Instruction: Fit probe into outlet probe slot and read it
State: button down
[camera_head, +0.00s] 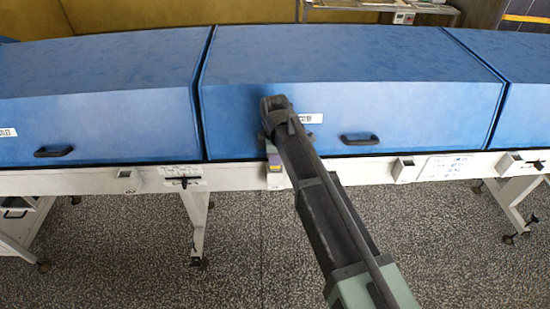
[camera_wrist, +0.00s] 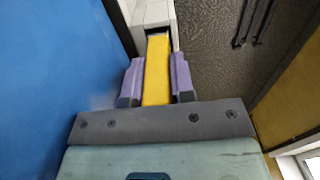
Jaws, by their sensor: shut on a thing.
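My gripper (camera_wrist: 156,62) is shut on a yellow probe (camera_wrist: 156,84), with its two purple fingers on either side of it. The probe's far end meets a white slot housing (camera_wrist: 153,13) on the rail; I cannot tell how far it is inside. In the head view my gripper (camera_head: 273,158) is at the white rail below the middle blue cover, partly hidden by my arm. Two other small slot boxes show on the rail, one right of my gripper (camera_head: 404,168) and one at the left (camera_head: 124,172). No reading display is legible.
Blue covers (camera_head: 350,75) with black handles (camera_head: 360,139) rise close behind the rail. The white rail (camera_head: 345,172) runs across on legs and carries a label sheet (camera_head: 445,167) and a black latch (camera_head: 183,182). The speckled floor (camera_head: 130,250) in front is clear.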

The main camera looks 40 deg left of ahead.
notch_tip(320, 180, up, 20)
jog(key=p, duration=1.9)
